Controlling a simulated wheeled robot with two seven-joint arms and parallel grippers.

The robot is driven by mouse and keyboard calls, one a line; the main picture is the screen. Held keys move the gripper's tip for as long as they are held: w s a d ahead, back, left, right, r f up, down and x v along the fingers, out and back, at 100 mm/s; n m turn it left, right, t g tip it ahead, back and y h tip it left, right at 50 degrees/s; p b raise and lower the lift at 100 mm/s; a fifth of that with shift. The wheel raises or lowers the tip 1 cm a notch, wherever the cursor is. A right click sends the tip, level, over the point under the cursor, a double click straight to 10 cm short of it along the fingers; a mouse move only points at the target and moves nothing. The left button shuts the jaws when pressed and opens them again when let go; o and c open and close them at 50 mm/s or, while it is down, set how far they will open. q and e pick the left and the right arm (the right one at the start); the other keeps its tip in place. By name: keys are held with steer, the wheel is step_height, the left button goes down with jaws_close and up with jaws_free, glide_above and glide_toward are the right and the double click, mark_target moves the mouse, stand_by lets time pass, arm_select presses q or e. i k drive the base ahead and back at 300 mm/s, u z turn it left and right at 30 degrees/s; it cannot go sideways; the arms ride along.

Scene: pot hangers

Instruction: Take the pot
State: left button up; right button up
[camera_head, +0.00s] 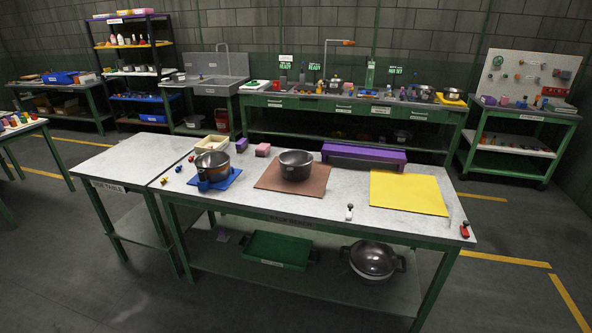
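A steel pot (212,160) with a shiny rim stands on a blue mat (230,180) at the left of the main table. A second, darker grey pot (295,166) stands upright on a brown mat (312,187) near the table's middle. A wide pot with side handles (372,262) sits on the lower shelf under the table. Which pot the task means cannot be told. Neither of my grippers shows in the head view.
Small items (349,212) stand near the front edge. A green tray (278,250) is on the lower shelf. A side table (120,168) adjoins on the left.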

mark_target(295, 167)
steer(key=k, duration=0.65)
steer(key=u, duration=0.55)
steer(key=i, duration=1)
steer(key=u, duration=0.35)
steer(key=i, duration=1)
steer(key=z, duration=1)
steer(key=i, duration=0.75)
steer(key=z, duration=1)
steer(key=i, duration=0.25)
steer(key=z, duration=0.25)
